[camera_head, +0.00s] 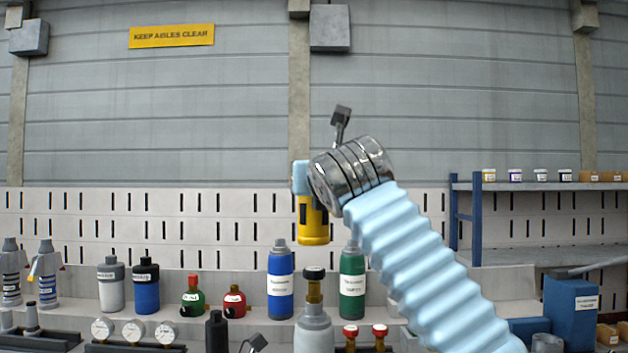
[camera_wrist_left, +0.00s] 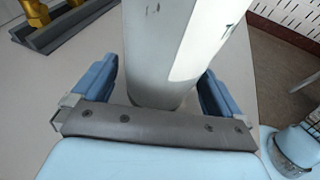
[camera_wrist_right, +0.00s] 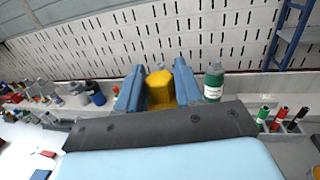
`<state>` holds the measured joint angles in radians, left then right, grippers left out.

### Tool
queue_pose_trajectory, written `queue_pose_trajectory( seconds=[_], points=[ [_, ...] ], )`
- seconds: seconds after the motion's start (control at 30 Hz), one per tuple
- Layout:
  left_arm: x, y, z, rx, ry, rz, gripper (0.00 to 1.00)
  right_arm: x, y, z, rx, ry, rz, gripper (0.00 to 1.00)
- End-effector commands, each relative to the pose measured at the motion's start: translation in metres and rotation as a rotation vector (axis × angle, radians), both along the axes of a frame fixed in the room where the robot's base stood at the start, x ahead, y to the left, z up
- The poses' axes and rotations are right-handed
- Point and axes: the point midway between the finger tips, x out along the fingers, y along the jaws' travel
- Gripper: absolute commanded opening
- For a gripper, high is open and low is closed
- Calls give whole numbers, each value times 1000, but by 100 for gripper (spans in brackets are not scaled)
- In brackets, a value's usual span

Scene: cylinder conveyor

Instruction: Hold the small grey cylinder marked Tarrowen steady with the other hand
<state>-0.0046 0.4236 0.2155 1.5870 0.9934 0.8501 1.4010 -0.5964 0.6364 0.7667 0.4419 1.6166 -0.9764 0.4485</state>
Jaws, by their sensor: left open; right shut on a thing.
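A grey cylinder (camera_head: 314,337) with a brass valve and black knob stands at the bottom centre of the head view; its marking cannot be read. In the left wrist view a pale grey cylinder (camera_wrist_left: 175,45) rises between the fingers of my left gripper (camera_wrist_left: 158,72), which is open around it; it appears to be the same one. Dark marks show at its upper right. My right gripper (camera_wrist_right: 159,72) is shut on a yellow slotted cap-like piece (camera_wrist_right: 160,88), held raised above the cylinder in the head view (camera_head: 314,225).
A blue cylinder (camera_head: 280,285) and a green cylinder (camera_head: 352,284) stand behind the grey one. Smaller bottles, including a grey one (camera_head: 111,285), stand at left. Gauges (camera_head: 133,330) lie in front. A blue shelf frame (camera_head: 475,225) is at right.

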Motion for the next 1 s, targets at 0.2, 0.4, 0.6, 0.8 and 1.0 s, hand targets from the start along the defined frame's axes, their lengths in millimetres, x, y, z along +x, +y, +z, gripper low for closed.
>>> queue_pose_trajectory(
  seconds=[0.2,0.4,0.6,0.8,1.0],
  points=[
    [-5,18,6,0,-1,4,100,0,0,0,0,-1,0,0],
    [-18,61,20,2,-2,5,100,0,0,0,0,0,0,0],
    [-29,95,31,0,-1,3,100,0,0,0,0,-1,0,0],
    [-34,109,38,0,1,0,100,0,0,3,0,-1,0,0],
    [-34,110,56,0,0,0,100,0,0,20,-1,0,0,0]
  ],
)
